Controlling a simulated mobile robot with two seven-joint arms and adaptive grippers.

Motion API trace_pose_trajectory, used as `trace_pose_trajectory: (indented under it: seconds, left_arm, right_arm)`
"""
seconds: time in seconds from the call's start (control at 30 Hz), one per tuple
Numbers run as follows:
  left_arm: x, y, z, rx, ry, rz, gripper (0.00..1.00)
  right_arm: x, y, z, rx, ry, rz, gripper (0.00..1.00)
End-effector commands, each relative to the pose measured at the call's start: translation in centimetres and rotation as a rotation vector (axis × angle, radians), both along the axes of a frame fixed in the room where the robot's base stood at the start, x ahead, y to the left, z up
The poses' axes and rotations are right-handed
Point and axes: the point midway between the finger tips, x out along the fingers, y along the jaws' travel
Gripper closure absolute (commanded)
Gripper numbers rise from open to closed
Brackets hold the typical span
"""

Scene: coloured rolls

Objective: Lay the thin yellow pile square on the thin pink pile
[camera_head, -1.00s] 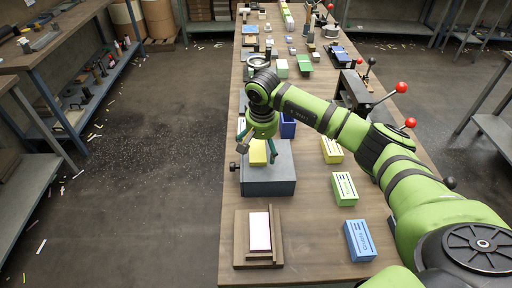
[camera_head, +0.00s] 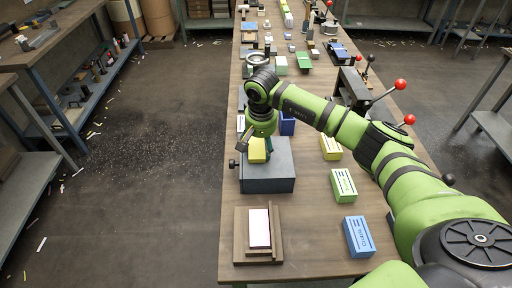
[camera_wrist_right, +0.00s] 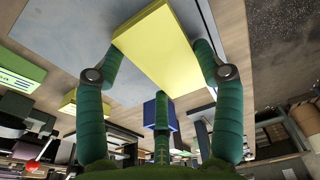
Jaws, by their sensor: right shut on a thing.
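The thin yellow pile (camera_head: 257,150) is at the grey block, in my right gripper (camera_head: 260,146). The right wrist view shows the yellow pile (camera_wrist_right: 160,45) between the green fingers of this gripper (camera_wrist_right: 160,52). I cannot tell whether its underside touches the grey block. The thin pink pile (camera_head: 259,228), pale on top, lies on a brown wooden fixture (camera_head: 241,238) nearer the table's front edge. It is below the gripper in the head view, well apart from it. My left gripper is out of view.
The grey block (camera_head: 268,182) stands just behind the fixture. A dark blue block (camera_head: 287,124) stands behind the gripper. Bare table (camera_head: 312,220) lies between fixture and boxes.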

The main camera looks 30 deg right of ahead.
Motion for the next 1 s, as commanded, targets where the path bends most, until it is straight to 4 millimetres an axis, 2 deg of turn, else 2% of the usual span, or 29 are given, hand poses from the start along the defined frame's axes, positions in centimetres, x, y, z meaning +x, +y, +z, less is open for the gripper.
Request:
trace_pose_trajectory:
  seconds: [0.03, 0.07, 0.23, 0.9, 1.0]
  left_arm:
    - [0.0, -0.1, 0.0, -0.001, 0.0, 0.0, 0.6]
    - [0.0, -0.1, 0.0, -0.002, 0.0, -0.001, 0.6]
    - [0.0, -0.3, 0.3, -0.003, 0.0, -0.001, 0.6]
    - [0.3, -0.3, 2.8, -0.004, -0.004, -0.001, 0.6]
    - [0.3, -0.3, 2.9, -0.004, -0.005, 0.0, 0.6]
  right_arm:
    - [-0.1, 0.0, -0.1, 0.0, 0.002, 0.0, 0.64]
    - [0.0, 0.0, -0.1, 0.0, 0.002, 0.0, 0.7]
    - [0.0, 0.0, 0.4, 0.0, 0.001, 0.0, 0.7]
    - [0.0, 0.0, 5.8, 0.0, -0.001, 0.0, 0.7]
    - [0.0, 0.0, 6.1, 0.0, 0.0, 0.0, 0.7]
